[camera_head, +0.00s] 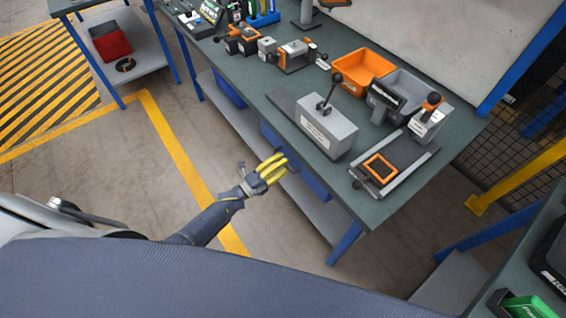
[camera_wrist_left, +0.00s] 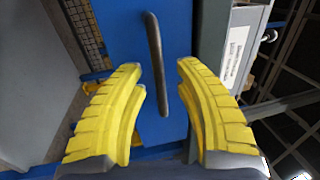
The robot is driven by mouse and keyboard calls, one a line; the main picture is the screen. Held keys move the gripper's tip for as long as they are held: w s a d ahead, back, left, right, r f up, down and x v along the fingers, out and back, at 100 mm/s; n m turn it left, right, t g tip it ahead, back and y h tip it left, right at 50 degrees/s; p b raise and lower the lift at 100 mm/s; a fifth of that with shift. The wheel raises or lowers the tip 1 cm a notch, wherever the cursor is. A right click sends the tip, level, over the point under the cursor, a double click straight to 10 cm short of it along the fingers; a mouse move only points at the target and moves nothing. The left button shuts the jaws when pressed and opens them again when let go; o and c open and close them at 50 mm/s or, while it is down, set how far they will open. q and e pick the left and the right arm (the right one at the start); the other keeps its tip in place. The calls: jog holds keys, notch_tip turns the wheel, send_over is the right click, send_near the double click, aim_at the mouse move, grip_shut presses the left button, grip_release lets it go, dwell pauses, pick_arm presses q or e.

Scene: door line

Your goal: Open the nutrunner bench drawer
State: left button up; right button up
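The blue drawer front (camera_wrist_left: 172,20) fills the middle of the left wrist view. It carries a dark bar handle (camera_wrist_left: 156,62). In the head view the blue drawer (camera_head: 305,178) shows under the bench top, partly hidden by my left gripper. My left gripper (camera_wrist_left: 160,72) has yellow fingers spread apart, with the handle seen between them and nothing gripped. In the head view my left gripper (camera_head: 284,163) is at the bench's near edge, in front of the drawer. I cannot tell whether the fingers touch the handle. My right gripper is in neither view.
The bench top (camera_head: 262,84) holds a grey lever fixture (camera_head: 326,132), an orange bin (camera_head: 362,70), a grey bin (camera_head: 408,84) and a slide fixture (camera_head: 385,172). Another blue drawer (camera_head: 228,90) is further left. A lower shelf (camera_head: 310,215) runs below. Floor in front is clear.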

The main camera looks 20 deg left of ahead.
pick_arm(q)
jog(key=shift+o, duration=0.5)
grip_shut()
